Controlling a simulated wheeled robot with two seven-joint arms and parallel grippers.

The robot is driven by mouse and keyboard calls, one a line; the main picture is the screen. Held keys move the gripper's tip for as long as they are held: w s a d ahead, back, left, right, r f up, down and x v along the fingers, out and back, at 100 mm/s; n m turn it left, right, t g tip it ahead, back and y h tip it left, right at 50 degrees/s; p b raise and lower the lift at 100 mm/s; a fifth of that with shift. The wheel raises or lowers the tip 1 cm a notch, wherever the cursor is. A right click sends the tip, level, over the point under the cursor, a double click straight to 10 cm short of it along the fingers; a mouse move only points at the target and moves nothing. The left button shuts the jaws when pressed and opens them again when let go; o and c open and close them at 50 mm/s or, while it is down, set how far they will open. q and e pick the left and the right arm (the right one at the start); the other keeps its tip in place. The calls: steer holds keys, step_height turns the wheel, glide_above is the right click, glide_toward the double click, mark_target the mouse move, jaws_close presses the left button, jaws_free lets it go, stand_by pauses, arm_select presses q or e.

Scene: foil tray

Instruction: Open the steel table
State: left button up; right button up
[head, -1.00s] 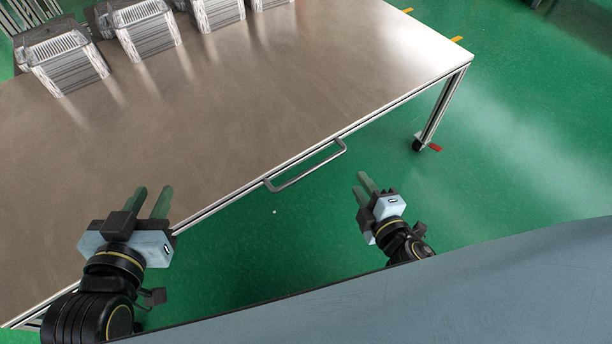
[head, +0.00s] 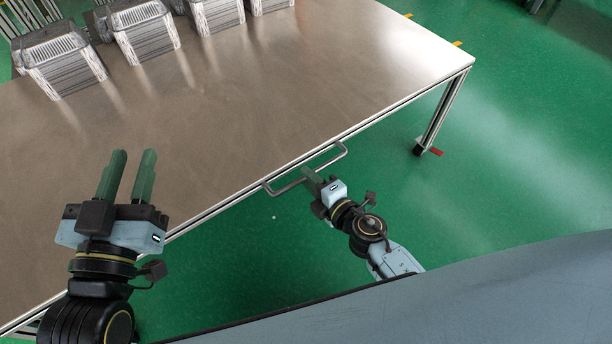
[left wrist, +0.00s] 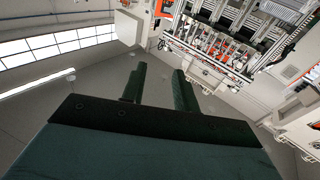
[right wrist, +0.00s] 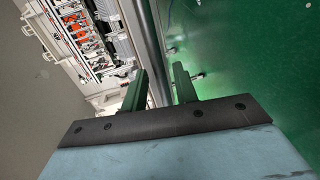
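The steel table (head: 240,110) has a brushed metal top and fills the upper left of the head view. A grey bar handle (head: 288,187) sticks out from its near edge. My right gripper (head: 311,178) is at the middle of the handle, its fingers hiding part of the bar. In the right wrist view its fingers (right wrist: 159,82) are apart, and a grey bar runs between them; contact cannot be told. My left gripper (head: 133,155) is open and empty in front of the table's near left part. Its spread fingers also show in the left wrist view (left wrist: 160,82).
Several grey metal parts (head: 145,38) stand along the table's far left side. A table leg (head: 440,115) with a caster and red lever stands at the right. The green floor (head: 520,170) is clear. A grey-blue surface (head: 480,290) crosses the lower right.

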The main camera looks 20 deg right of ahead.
steer(key=shift+x, duration=1.1)
jaws_close()
